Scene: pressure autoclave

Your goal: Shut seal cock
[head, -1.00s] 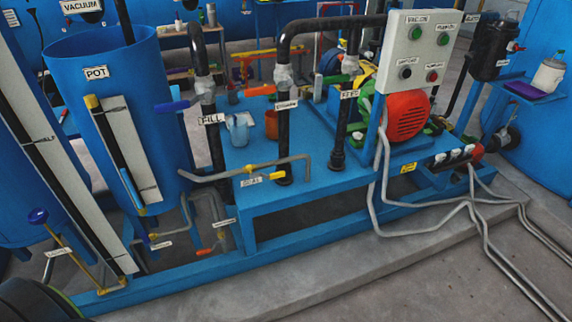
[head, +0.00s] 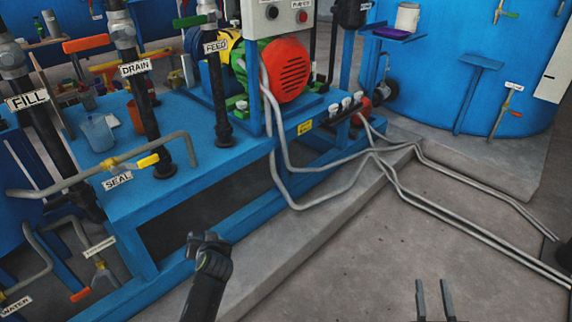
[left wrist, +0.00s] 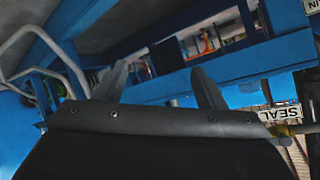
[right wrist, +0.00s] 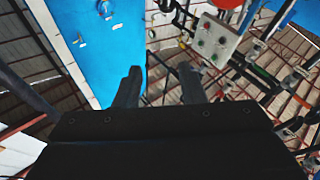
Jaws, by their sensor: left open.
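The seal cock is a small yellow valve on a grey bent pipe, with a yellow lever (head: 148,161) pointing right, roughly along the pipe. The SEAL label (head: 118,181) hangs just below it and also shows upside down at the right of the left wrist view (left wrist: 284,113). My left gripper (head: 204,240) is lower right of the cock in the head view, apart from it. In the left wrist view its fingers (left wrist: 157,72) are spread and empty. My right gripper (head: 434,285) is open and empty over the floor, far from the cock; its fingers also show in the right wrist view (right wrist: 160,72).
The blue skid frame (head: 150,205) carries the FILL (head: 28,100), DRAIN (head: 135,68) and FEED (head: 216,47) pipes. An orange-red motor (head: 287,70) stands behind. Grey conduits (head: 335,188) run along the concrete plinth.

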